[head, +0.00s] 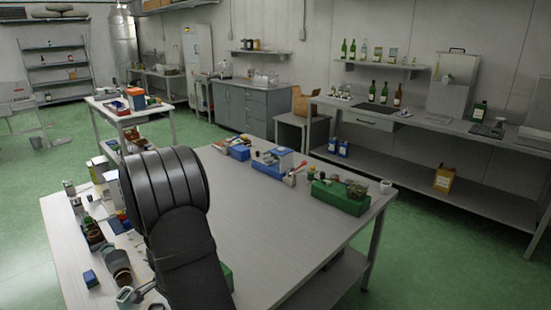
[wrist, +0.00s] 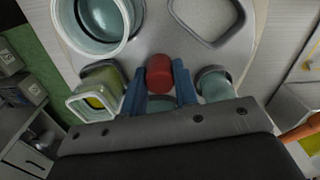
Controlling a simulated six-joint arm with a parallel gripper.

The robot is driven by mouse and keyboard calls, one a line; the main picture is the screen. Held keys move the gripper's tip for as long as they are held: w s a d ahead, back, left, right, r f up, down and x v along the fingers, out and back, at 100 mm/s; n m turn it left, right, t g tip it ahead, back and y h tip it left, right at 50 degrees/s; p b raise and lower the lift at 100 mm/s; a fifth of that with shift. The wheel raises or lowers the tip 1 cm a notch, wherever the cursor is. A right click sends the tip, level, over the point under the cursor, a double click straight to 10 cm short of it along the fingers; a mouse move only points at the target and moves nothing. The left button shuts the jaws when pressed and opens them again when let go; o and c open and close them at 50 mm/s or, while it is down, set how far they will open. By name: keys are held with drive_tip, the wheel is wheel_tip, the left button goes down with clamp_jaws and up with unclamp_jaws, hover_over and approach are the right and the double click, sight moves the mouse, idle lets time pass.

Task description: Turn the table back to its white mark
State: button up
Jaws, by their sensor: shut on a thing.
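In the wrist view, my gripper (wrist: 160,92) has its two blue fingers shut on a red round knob (wrist: 159,70). The knob is on a grey turntable (wrist: 157,33) with rounded edges. A wide round vessel (wrist: 97,22) is at the turntable's upper left, and a rounded empty-looking recess (wrist: 208,18) is at its upper right. A square pale-rimmed container (wrist: 96,100) with something yellow inside is left of my fingers, and a pale round cup (wrist: 214,84) is right of them. No white mark can be made out. In the head view, my arm hides my gripper and the turntable.
Counters with bottles stand along the back wall.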

drive_tip(key=m, duration=0.6)
idle(0.5)
drive_tip(key=o, duration=0.6)
drive_tip(key=shift+o, duration=0.2)
